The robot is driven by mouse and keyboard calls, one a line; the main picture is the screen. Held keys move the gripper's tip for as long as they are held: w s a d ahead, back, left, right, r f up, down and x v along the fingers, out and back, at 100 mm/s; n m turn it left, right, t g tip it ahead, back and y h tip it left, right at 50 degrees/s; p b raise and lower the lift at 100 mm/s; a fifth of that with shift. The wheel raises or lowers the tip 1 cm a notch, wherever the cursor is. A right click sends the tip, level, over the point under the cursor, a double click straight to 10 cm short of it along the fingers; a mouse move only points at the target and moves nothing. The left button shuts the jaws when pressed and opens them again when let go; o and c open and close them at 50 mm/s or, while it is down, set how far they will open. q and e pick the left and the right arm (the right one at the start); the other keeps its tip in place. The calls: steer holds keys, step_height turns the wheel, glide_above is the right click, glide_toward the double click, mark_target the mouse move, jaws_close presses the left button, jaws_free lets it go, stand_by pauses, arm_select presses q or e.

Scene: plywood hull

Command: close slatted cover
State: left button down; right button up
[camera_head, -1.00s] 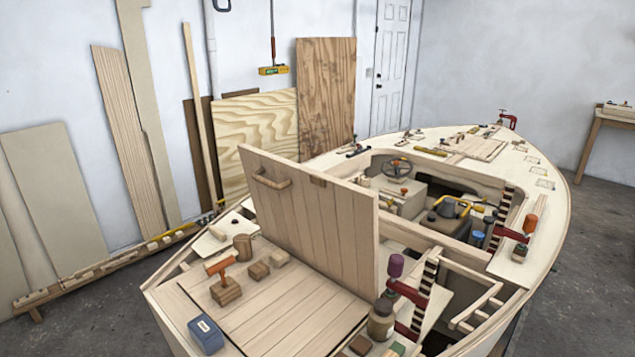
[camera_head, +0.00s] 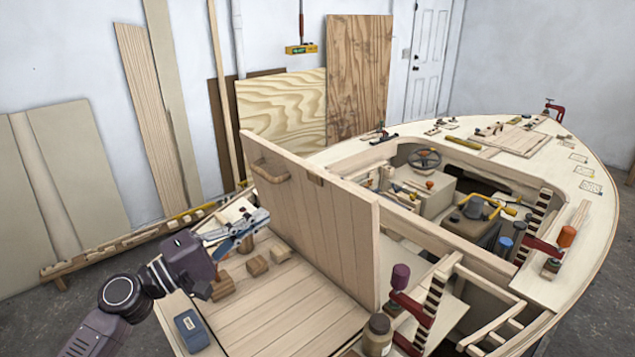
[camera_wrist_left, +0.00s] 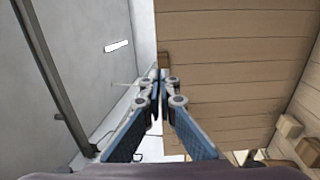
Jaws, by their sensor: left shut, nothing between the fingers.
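The slatted cover (camera_head: 335,235) is a pale plank panel standing raised and nearly upright, hinged across the hull. A wooden handle (camera_head: 270,171) sits at its upper left on the near face. My left gripper (camera_head: 262,216) is shut and empty, in front of the cover's left part and below the handle, over the plank deck. In the left wrist view the closed fingers (camera_wrist_left: 160,78) point along the left edge of the planked cover (camera_wrist_left: 235,65). I cannot tell whether they touch it. My right gripper is not in view.
A jar (camera_head: 378,335) and a red clamp (camera_head: 408,312) stand at the cover's right. The open cockpit lies behind the cover.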

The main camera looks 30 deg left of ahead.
mark_target(319, 178)
arm_select(q)
steer(key=p+x, duration=0.1)
steer(key=x, duration=0.3)
steer(key=p+x, duration=0.2)
steer(key=x, duration=0.2)
steer(key=p+x, duration=0.2)
steer(key=x, duration=0.2)
steer(key=shift+w+r, duration=0.15)
steer(key=shift+r, duration=0.2)
steer(key=shift+w+d+f+p, duration=0.15)
steer(key=shift+w+p, duration=0.25)
steer(key=shift+w, duration=0.35)
steer(key=shift+w+d+r, duration=0.1)
steer(key=shift+w+r, duration=0.15)
steer(key=shift+w, duration=0.1)
steer(key=w+d+f+b, duration=0.1)
steer(key=w+b, duration=0.3)
steer(key=w, duration=0.5)
steer(key=w+d+f+g+b, duration=0.1)
steer(key=w+d+b, duration=0.3)
steer(key=w, duration=0.6)
steer(key=w+d+f+b, duration=0.3)
steer(key=w+b, duration=0.1)
steer(key=w, duration=0.6)
steer(key=shift+d+g+y+b, duration=0.25)
steer(key=shift+g+y+b, duration=0.05)
